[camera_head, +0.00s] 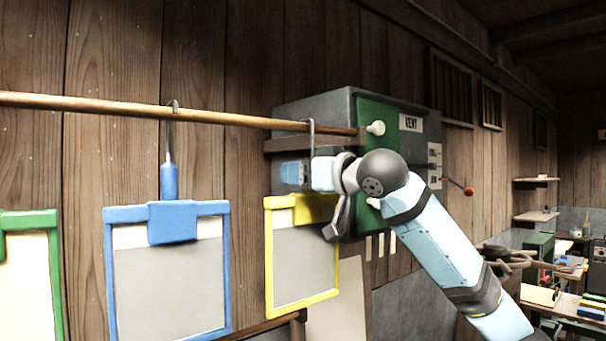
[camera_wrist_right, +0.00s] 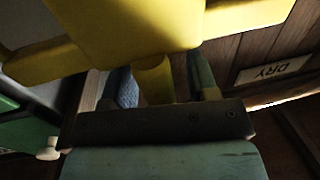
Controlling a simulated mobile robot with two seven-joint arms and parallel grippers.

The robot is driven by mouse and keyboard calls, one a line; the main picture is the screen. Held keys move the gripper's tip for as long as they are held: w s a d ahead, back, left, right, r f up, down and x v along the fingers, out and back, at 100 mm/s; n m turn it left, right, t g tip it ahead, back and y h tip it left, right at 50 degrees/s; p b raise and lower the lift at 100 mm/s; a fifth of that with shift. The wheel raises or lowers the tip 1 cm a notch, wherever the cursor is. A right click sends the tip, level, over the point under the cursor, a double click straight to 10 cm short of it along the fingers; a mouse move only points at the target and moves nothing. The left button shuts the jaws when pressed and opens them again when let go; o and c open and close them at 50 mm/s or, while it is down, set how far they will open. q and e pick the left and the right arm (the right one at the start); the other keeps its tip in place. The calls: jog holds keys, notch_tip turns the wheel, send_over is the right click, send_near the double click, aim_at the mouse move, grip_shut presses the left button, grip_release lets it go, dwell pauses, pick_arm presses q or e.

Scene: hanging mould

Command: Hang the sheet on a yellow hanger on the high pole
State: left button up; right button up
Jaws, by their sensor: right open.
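The yellow hanger (camera_head: 318,207) hangs by its thin hook on the wooden high pole (camera_head: 235,119), near the pole's right end. Its yellow frame holds a pale grey sheet (camera_head: 303,262). My right gripper (camera_head: 296,172) is at the hanger's handle, just below the pole, and covers the handle in the head view. In the right wrist view the yellow handle (camera_wrist_right: 155,82) lies between the two parted fingers of the right gripper (camera_wrist_right: 163,82). The jaws are open; contact cannot be told. My left gripper is not in view.
A blue hanger (camera_head: 170,222) with a framed sheet hangs left on the pole; a green frame (camera_head: 55,270) is further left. A grey-green vent box (camera_head: 330,108) with a knob stands behind the pole's right end. A cluttered bench (camera_head: 560,300) is at far right.

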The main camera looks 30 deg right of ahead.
jog(key=shift+s, duration=0.2)
jog(key=b+v, duration=0.4)
jog(key=v, duration=0.9)
jog(key=shift+s+d, duration=0.2)
